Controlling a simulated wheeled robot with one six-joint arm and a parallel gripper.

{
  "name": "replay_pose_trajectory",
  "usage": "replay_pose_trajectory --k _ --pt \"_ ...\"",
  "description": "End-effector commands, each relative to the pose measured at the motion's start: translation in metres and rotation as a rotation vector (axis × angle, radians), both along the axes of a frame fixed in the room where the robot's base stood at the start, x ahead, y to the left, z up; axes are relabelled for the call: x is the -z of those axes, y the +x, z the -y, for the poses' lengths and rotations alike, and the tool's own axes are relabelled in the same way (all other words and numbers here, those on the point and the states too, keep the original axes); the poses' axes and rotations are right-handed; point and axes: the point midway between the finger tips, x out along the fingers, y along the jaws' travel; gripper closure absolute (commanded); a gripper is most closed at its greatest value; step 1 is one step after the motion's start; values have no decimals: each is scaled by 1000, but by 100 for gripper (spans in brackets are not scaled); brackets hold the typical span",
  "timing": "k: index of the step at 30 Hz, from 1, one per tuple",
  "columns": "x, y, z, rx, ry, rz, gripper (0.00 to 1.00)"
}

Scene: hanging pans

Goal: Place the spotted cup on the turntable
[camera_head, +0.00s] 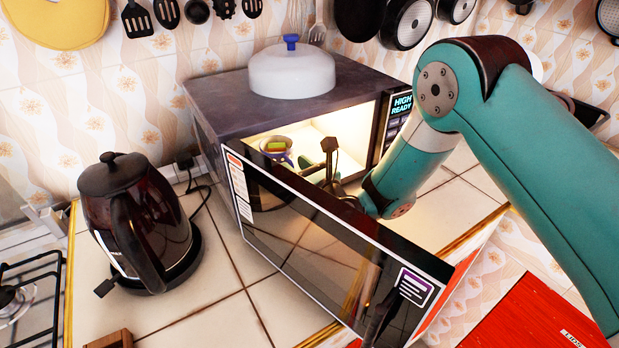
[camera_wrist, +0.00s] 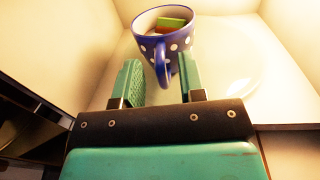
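The spotted cup (camera_wrist: 168,45) is blue with white dots and stands upright inside the lit microwave. It also shows in the head view (camera_head: 270,157), partly behind the open door. A green and reddish-brown item (camera_wrist: 172,24) is in it. Its handle (camera_wrist: 161,66) points toward my gripper (camera_wrist: 160,72). My gripper is open, with the handle between or just beyond its fingertips; contact is not clear. In the head view my gripper (camera_head: 327,168) reaches into the microwave. A faint, clear round turntable (camera_wrist: 243,84) lies right of the cup. The cup's base is hidden.
The microwave door (camera_head: 310,235) stands open in front of the cavity, below my arm. The cavity walls are close to the cup. A white lidded dish (camera_head: 292,75) sits on the microwave (camera_head: 215,95). A dark kettle (camera_head: 135,225) stands left on the tiled counter.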

Motion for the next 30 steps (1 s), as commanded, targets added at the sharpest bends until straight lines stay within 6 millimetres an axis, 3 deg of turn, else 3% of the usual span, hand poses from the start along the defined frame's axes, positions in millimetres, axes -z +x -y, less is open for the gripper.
replay_pose_trajectory --k 10,30 --pt "11 -30 26 2 0 -3 63" --pt "3 -89 73 2 1 1 63"
